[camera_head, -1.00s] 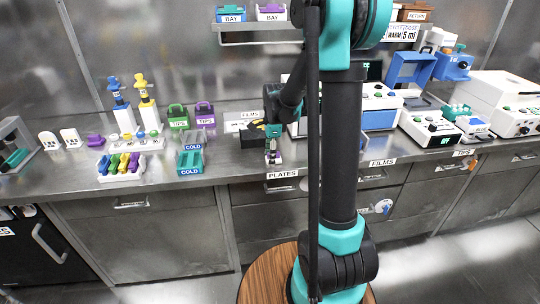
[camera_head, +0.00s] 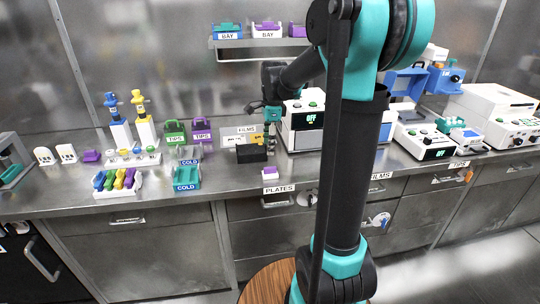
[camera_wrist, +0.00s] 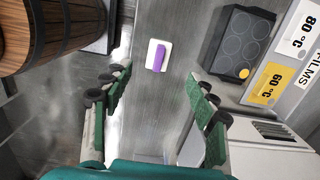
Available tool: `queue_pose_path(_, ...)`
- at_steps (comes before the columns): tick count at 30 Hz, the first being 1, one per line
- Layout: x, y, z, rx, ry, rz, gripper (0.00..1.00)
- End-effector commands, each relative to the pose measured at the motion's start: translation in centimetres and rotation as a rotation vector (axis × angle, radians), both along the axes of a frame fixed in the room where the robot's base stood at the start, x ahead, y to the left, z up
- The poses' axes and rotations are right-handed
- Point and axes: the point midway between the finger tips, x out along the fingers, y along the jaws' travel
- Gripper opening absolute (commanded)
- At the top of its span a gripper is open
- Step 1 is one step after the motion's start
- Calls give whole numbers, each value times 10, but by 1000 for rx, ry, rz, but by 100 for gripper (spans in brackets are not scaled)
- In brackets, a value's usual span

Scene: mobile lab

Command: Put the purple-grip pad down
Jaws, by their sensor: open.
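The purple-grip pad is a small white pad with a purple bar (camera_head: 270,172). It lies on the metal bench near the front edge, above the PLATES label, and shows in the wrist view (camera_wrist: 159,56) flat on the bench. My gripper (camera_wrist: 155,110) is open and empty, its green-padded fingers wide apart. In the wrist view the pad lies beyond the fingertips, between their lines, with nothing touching it. In the head view my gripper (camera_head: 271,138) is above and behind the pad, raised off the bench beside the black block.
A black block with round wells (camera_wrist: 241,42) stands close to the pad, with 80 °C and 60 °C cards beside it. Teal COLD racks (camera_head: 187,178) stand to the left, instruments (camera_head: 304,122) to the right. The bench's front edge is close to the pad.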

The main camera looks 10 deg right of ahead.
Motion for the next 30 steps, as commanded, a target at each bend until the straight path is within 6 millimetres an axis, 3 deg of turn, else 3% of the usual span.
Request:
queue_pose_path(5, -22, -6, -8, -9, -47, 147, 58)
queue_pose_path(15, -137, -32, -72, -150, -259, 937, 58)
queue_pose_path(21, -193, -41, -108, -276, -326, 1336, 58)
queue_pose_path(25, -213, -44, -121, -329, -341, 1479, 58)
queue_pose_path(30, -219, -45, -125, -352, -344, 1539, 58)
